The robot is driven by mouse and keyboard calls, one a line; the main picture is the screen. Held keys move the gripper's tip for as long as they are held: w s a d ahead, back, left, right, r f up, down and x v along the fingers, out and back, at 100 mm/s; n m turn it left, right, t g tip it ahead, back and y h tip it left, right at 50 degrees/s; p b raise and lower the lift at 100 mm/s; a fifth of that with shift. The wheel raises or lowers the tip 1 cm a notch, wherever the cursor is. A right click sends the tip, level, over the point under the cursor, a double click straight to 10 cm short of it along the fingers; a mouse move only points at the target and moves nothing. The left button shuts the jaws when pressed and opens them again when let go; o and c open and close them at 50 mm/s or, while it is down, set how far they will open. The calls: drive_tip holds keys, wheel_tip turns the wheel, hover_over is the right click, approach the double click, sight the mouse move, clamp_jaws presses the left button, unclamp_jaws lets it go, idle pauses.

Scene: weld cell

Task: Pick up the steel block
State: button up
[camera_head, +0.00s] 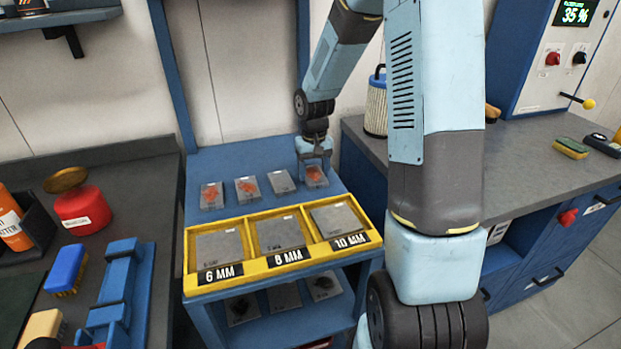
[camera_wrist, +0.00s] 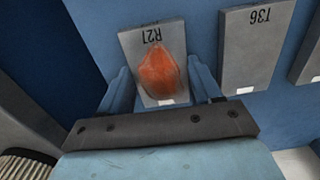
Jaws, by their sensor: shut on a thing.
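Several grey steel blocks stand in a row on the blue rack's upper shelf, behind the yellow tray. My gripper (camera_head: 315,164) is at the right end of the row, shut on the rightmost steel block (camera_head: 317,177), which has an orange-red patch on its face. In the wrist view this block (camera_wrist: 132,42) is marked R21 and sits between the two fingers of my gripper (camera_wrist: 162,88). A plain block marked T36 (camera_wrist: 249,45) is beside it; it also shows in the head view (camera_head: 281,182). I cannot tell whether the held block touches the shelf.
Two more blocks with orange patches (camera_head: 247,189) (camera_head: 211,195) stand to the left. The yellow tray (camera_head: 262,263) in front holds plates labelled 6 MM, 8 MM and 10 MM. Dark benches flank the rack, with a red can (camera_head: 82,212) at left and a ribbed filter (camera_head: 376,108) at right.

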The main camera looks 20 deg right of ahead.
clamp_jaws()
drive_tip(key=shift+r, duration=0.1)
drive_tip(key=shift+r, duration=0.25)
wheel_tip(320, 180, up, 2)
drive_tip(key=shift+r, duration=0.1)
drive_tip(key=s+a+r, duration=0.8)
drive_tip(key=a+r, duration=0.2)
drive_tip(key=a, duration=0.1)
drive_tip(key=shift+a, duration=0.2)
drive_tip(key=shift+s+a, duration=0.1)
drive_tip(key=shift+s, duration=0.05)
